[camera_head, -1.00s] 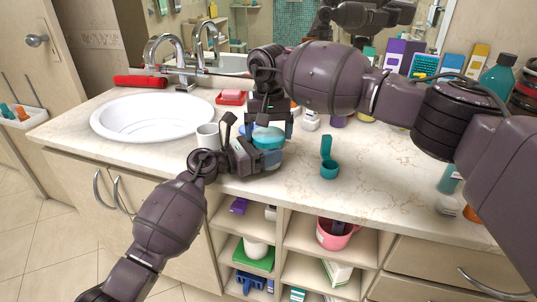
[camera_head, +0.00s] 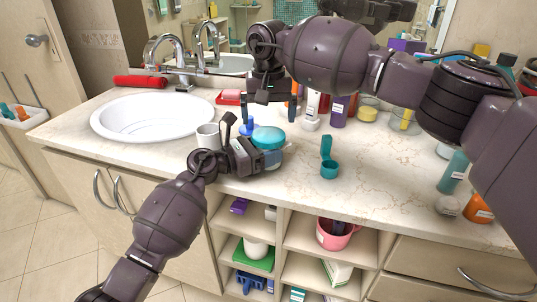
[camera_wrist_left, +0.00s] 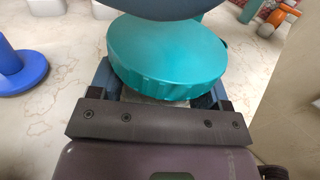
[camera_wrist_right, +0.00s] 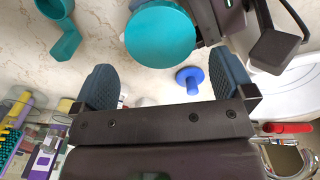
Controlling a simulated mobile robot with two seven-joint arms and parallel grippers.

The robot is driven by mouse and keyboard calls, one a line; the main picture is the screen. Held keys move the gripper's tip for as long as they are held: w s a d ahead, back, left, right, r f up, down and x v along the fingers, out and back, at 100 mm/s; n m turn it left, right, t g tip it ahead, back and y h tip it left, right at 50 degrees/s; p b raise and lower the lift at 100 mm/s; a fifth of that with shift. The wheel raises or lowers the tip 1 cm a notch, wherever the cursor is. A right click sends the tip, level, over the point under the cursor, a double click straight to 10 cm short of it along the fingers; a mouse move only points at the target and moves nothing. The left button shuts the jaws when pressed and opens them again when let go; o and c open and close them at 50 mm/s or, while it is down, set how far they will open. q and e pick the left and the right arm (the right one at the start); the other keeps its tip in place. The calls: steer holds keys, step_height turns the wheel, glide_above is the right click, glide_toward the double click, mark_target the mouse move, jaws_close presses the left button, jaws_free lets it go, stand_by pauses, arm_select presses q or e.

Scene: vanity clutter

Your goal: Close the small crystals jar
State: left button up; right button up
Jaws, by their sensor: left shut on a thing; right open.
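The jar (camera_head: 272,158) stands on the counter with a wide teal lid (camera_head: 267,137) on its top. The lid also shows in the left wrist view (camera_wrist_left: 168,55) and the right wrist view (camera_wrist_right: 160,35). I cannot tell whether it is screwed tight. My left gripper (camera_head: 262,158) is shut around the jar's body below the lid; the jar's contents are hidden. My right gripper (camera_head: 270,98) is open and empty, above and behind the lid, apart from it. Its spread fingers show in the right wrist view (camera_wrist_right: 165,80).
A blue knobbed piece (camera_head: 247,127) stands close beside the jar. A white cup (camera_head: 208,135) is to its left. Several bottles stand behind. The sink (camera_head: 150,116) is at left; the front right counter is mostly clear.

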stand_by(0.3)
step_height(320, 180, up, 12)
stand_by(0.6)
arm_select(q)
steer(key=o, duration=1.8)
steer(key=shift+a, duration=0.1)
steer(key=v, duration=1)
steer(key=shift+s+a, duration=0.15)
steer(key=shift+a, duration=0.15)
arm_select(e)
steer(key=shift+s+r, duration=0.1)
steer(key=shift+r, duration=0.4)
